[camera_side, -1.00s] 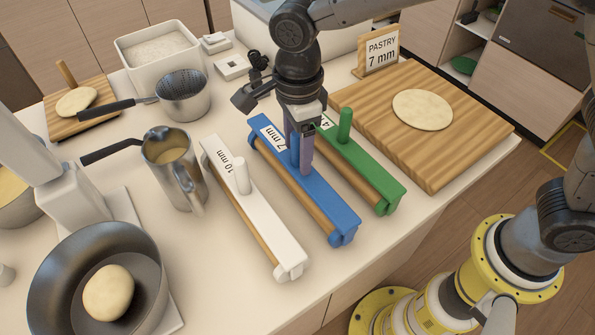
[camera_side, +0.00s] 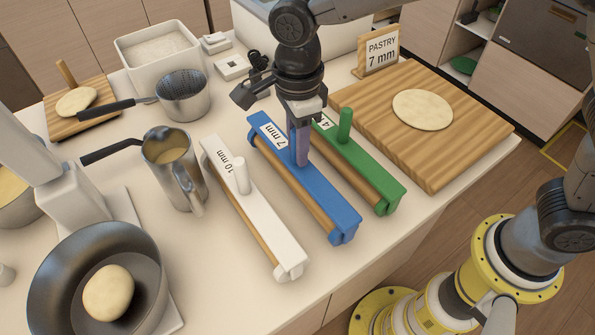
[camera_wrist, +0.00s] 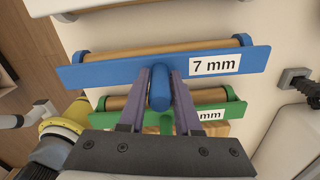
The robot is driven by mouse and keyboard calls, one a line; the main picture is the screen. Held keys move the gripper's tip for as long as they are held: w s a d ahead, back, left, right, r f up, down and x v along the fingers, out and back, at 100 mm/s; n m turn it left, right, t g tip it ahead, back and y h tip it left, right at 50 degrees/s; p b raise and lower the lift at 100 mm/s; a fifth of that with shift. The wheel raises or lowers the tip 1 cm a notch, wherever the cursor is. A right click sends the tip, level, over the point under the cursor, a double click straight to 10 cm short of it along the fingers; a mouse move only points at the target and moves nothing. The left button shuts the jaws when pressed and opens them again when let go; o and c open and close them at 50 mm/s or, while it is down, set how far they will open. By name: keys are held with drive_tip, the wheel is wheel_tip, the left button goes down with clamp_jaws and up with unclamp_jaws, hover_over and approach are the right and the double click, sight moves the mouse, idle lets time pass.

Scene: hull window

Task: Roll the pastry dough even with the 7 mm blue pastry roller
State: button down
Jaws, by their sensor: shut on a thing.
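The blue pastry roller (camera_side: 325,200) marked 7 mm lies on the counter between a white roller and a green one. My gripper (camera_side: 299,160) is shut on its upright blue handle. In the wrist view the two purple fingers of my gripper (camera_wrist: 160,88) stand on either side of the blue handle, with the blue roller (camera_wrist: 120,71) and its 7 mm label beyond. The round, flat pastry dough (camera_side: 422,109) lies on the wooden board (camera_side: 455,155) at the right. A sign (camera_side: 381,53) reading PASTRY 7 mm stands behind the board.
The white 10 mm roller (camera_side: 262,222) lies left of the blue one, and the green roller (camera_side: 382,188) close on its right. A metal jug (camera_side: 172,165), a sieve (camera_side: 183,97) and a dark bowl (camera_side: 60,275) with a dough ball stand further left.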

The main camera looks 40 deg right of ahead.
drive_tip(key=shift+r, duration=3.25)
drive_tip(key=shift+r, duration=2.5)
